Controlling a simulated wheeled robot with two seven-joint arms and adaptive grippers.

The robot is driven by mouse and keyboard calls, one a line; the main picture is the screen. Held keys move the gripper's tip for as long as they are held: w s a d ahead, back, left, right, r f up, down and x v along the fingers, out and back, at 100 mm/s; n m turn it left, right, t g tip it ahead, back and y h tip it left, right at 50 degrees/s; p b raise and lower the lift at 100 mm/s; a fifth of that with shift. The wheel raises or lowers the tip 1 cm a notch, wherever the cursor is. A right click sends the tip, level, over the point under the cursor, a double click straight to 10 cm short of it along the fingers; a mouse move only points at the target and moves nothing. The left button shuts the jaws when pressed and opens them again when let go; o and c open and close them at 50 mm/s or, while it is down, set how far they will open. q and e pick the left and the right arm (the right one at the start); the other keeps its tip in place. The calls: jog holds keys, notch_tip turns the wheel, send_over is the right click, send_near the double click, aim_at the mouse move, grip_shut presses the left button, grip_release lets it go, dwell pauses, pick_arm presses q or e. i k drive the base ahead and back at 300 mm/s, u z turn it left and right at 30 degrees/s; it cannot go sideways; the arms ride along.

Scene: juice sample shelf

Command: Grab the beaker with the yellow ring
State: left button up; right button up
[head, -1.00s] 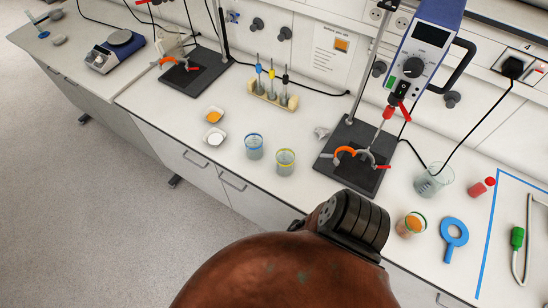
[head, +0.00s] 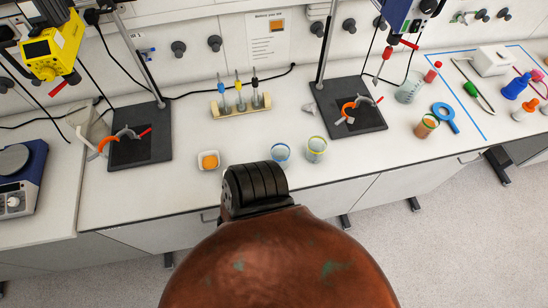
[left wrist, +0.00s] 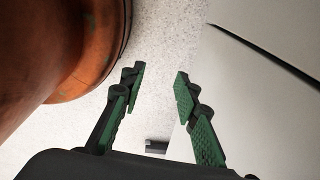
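The beaker with the yellow ring (head: 316,149) stands upright on the white bench near its front edge, in the middle of the head view. A similar beaker with a blue ring (head: 280,153) stands just to its left, partly hidden by my own body at the bottom. My left gripper (left wrist: 158,80) shows only in the left wrist view. Its two green-padded fingers are apart with nothing between them, over the floor beside a pale bench or cabinet surface (left wrist: 270,95). No beaker shows in the left wrist view. My right gripper is in neither view.
A stand with a dark base (head: 372,118) is right of the beakers. A pipette rack (head: 240,107) stands behind; a dish of orange powder (head: 208,161) is left.

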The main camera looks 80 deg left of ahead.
aim_at(317, 146)
jog(key=z, duration=0.05)
jog(key=k, duration=0.35)
jog(key=u, duration=2.7)
